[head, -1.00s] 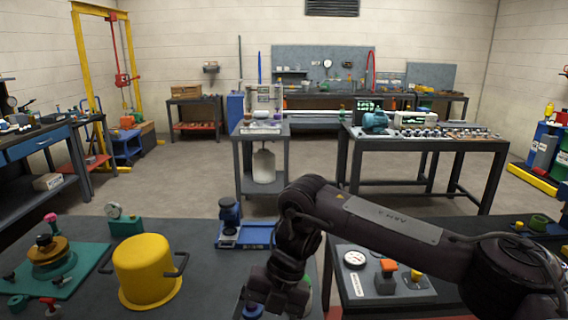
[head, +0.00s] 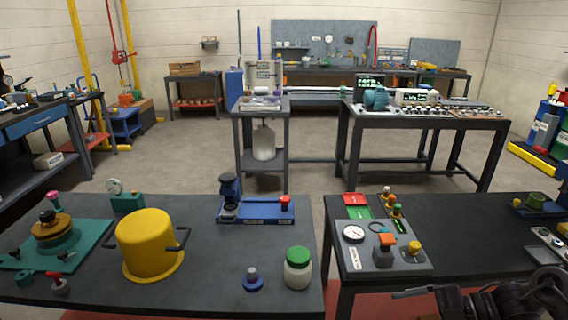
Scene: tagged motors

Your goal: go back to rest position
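My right arm (head: 510,300) is folded low at the bottom right corner, in front of the right table. A thin flat dark part (head: 410,293) juts left from it; the fingers cannot be made out clearly. Nothing is seen held there. My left arm and gripper are out of view. A white jar with a green lid (head: 298,268) stands upright on the left table (head: 205,285), beside a small blue knobbed piece (head: 253,280). Both stand apart from my arm.
A yellow pot (head: 148,245), a blue fixture (head: 255,208) and a teal plate (head: 85,240) with a brass-coloured part lie on the left table. The right table holds a grey panel (head: 400,258) with a gauge and knobs. A narrow gap separates the tables.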

